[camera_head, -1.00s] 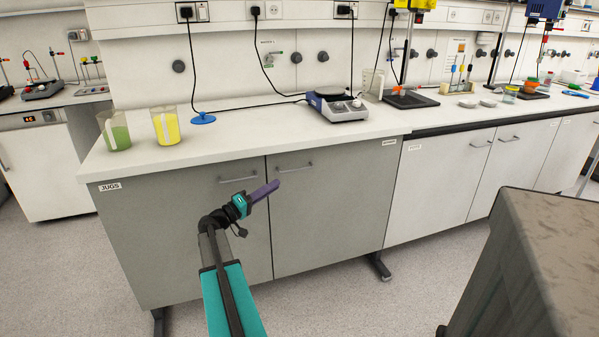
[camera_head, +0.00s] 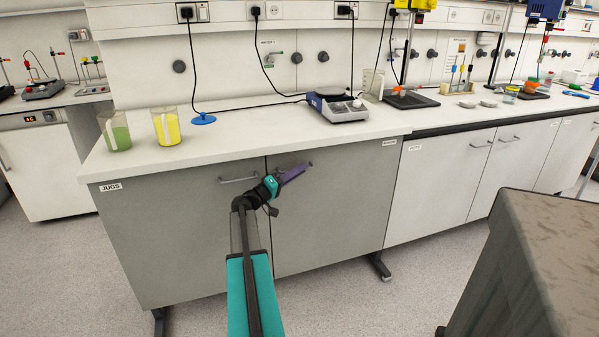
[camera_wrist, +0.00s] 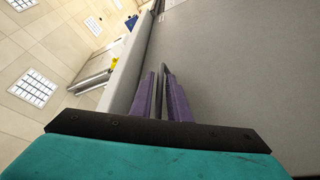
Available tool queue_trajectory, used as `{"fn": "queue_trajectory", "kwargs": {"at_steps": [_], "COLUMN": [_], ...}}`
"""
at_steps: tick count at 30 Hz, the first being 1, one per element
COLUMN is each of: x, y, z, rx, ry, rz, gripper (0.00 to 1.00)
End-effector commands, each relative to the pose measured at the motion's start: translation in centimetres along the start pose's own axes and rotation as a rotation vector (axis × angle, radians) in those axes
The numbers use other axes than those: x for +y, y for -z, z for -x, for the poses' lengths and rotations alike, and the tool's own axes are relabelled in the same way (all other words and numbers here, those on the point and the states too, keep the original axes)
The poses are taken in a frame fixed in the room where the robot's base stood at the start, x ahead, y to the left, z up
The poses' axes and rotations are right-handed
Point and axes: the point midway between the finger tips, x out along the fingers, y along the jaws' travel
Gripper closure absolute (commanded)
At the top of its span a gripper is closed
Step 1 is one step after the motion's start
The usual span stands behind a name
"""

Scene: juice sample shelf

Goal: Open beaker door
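The grey cabinet's right door (camera_head: 330,215) is closed in the head view. A small label (camera_head: 389,143), too small to read surely, is at its upper right corner. Its bar handle (camera_head: 310,164) is near the top, mostly hidden by my gripper. My gripper (camera_head: 305,169), with purple fingers, is at this handle; whether it touches cannot be told. In the wrist view the two fingers (camera_wrist: 159,75) stand apart with a narrow gap, beside the grey door face (camera_wrist: 240,60).
The left door (camera_head: 180,240), labelled JUGS, is closed, with its handle (camera_head: 238,180) left of my gripper. The counter (camera_head: 240,135) above holds a green jug (camera_head: 116,132), a yellow jug (camera_head: 166,127) and a hotplate (camera_head: 338,106). A dark block (camera_head: 540,260) stands at lower right.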

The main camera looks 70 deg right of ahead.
Motion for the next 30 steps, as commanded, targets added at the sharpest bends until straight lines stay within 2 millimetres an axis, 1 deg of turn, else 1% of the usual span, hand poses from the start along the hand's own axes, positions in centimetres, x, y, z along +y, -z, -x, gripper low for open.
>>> {"fn": "queue_trajectory", "kwargs": {"at_steps": [1,5,14,15,17,30], "x": [-0.01,0.02,0.02,0.02,0.02,0.03], "y": [0.04,-0.03,-0.07,-0.07,-0.07,-0.07], "z": [-0.43,-0.97,-1.06,-1.05,-1.05,-1.03], "rx": [0.0,-0.001,-0.001,-0.001,-0.001,-0.001], "ry": [-0.001,-0.001,-0.001,-0.001,-0.001,-0.001], "rz": [0.0,0.0,0.0,0.001,0.0,0.001], "gripper": [0.85,0.85,0.85,0.91,1.0,1.0]}}
